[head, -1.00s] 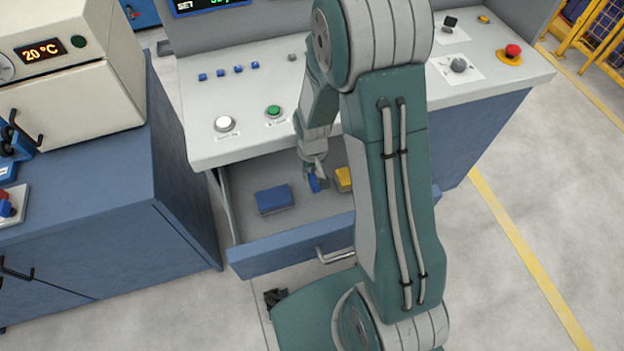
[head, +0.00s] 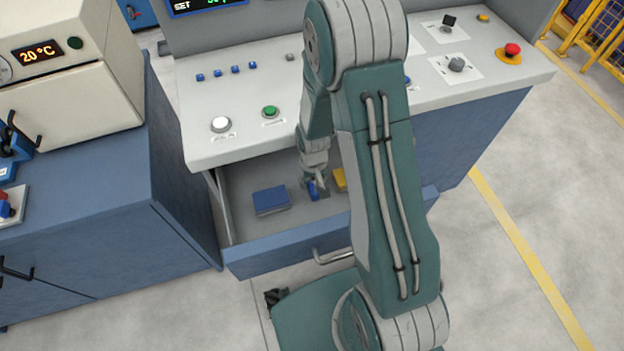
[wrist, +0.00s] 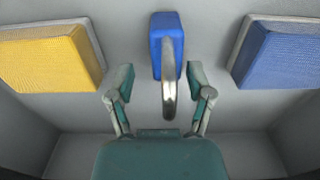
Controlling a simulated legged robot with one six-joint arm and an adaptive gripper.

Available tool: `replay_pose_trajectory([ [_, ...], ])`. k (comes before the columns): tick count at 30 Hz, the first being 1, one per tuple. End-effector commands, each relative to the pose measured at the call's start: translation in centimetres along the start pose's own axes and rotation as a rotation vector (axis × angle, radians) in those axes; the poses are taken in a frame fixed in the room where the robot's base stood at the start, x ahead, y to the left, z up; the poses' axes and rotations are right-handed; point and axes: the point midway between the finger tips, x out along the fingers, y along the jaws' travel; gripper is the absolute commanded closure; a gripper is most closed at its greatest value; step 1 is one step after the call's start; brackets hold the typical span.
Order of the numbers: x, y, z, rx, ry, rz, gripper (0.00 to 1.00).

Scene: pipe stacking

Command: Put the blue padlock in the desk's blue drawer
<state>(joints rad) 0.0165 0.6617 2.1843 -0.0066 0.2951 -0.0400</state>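The blue padlock (wrist: 168,32) with its silver shackle is inside the pulled-out blue drawer (head: 285,250) of the desk. In the wrist view, its shackle points toward my gripper (wrist: 160,82). The two fingers are spread to either side, with gaps between them and the padlock. In the head view my gripper (head: 314,188) reaches down into the drawer, and the padlock (head: 312,187) shows as a small blue patch there. I cannot tell whether the padlock touches the drawer floor.
A blue pad (head: 271,200) lies in the drawer, and a yellow pad (head: 339,180) lies on the other side of my gripper. Both also show in the wrist view. The desktop with buttons (head: 270,112) overhangs the drawer's back. A metal handle (head: 333,257) juts from its front.

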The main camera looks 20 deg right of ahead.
Motion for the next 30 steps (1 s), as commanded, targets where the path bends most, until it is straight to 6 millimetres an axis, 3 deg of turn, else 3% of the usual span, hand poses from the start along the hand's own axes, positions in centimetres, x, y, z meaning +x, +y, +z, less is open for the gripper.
replay_pose_trajectory([
  [7, -0.2, -0.1, 0.0, -0.001, 0.001, 0.001, 0.32],
  [11, -1.4, -0.1, -0.1, -0.001, 0.004, 0.001, 0.32],
  [24, -9.4, -0.1, -0.1, -0.001, 0.005, 0.001, 0.32],
  [30, -11.8, -0.1, -0.1, -0.001, 0.002, 0.001, 0.32],
])
